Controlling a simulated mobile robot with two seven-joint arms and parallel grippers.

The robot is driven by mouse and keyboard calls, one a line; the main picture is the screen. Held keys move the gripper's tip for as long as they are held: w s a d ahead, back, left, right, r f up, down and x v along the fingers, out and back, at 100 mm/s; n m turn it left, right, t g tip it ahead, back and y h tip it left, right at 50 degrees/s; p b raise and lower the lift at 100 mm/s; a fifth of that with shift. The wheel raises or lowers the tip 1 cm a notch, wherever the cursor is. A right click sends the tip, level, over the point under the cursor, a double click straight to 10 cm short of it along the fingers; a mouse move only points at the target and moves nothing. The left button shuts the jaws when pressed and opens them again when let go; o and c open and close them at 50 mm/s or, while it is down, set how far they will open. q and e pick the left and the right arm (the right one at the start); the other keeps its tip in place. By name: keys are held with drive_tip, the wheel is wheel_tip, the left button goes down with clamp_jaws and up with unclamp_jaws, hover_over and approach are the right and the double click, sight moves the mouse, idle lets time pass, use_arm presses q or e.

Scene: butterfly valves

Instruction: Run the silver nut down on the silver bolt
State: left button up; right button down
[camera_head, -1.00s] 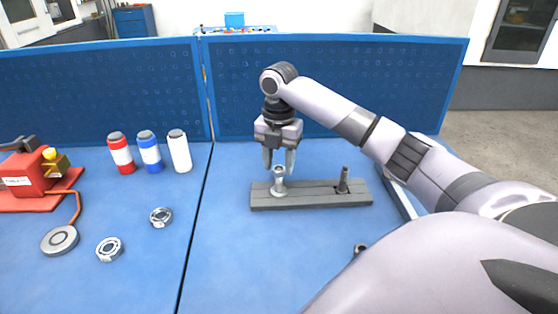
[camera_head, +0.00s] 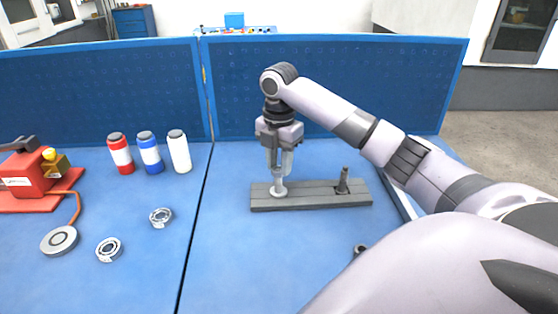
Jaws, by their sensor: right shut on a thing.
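The silver bolt (camera_head: 279,187) stands upright near the left end of a grey block (camera_head: 312,203), with a wide round foot at its base. My right gripper (camera_head: 280,170) points straight down over it. Its fingers are shut around the bolt's upper end, where the silver nut sits. The fingers hide most of the nut, so its exact height and thread contact cannot be made out. A darker bolt (camera_head: 343,180) stands near the right end of the block, apart from the gripper. My left gripper is not in view.
Red (camera_head: 121,155), blue (camera_head: 150,154) and white (camera_head: 179,153) bottles stand on the left. Two metal rings (camera_head: 109,249) (camera_head: 161,217) and a red device (camera_head: 28,172) lie there too. A blue panel (camera_head: 350,85) rises behind. A small dark part (camera_head: 359,249) is partly hidden by my arm.

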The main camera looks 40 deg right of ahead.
drive_tip(key=m, duration=0.5)
drive_tip(key=shift+a+m, duration=0.15)
drive_tip(key=shift+m, duration=0.15)
drive_tip(key=m, duration=0.4)
drive_tip(key=shift+s+m, duration=0.1)
drive_tip(key=shift+m, duration=0.2)
drive_tip(key=m, duration=0.5)
drive_tip(key=shift+s+a+m, duration=0.1)
drive_tip(key=shift+m, duration=0.2)
drive_tip(key=m, duration=0.4)
drive_tip(key=shift+m, duration=0.3)
drive_tip(key=c, duration=1.1)
unclamp_jaws()
drive_tip(key=shift+s, duration=0.1)
drive_tip(key=shift+o, duration=0.2)
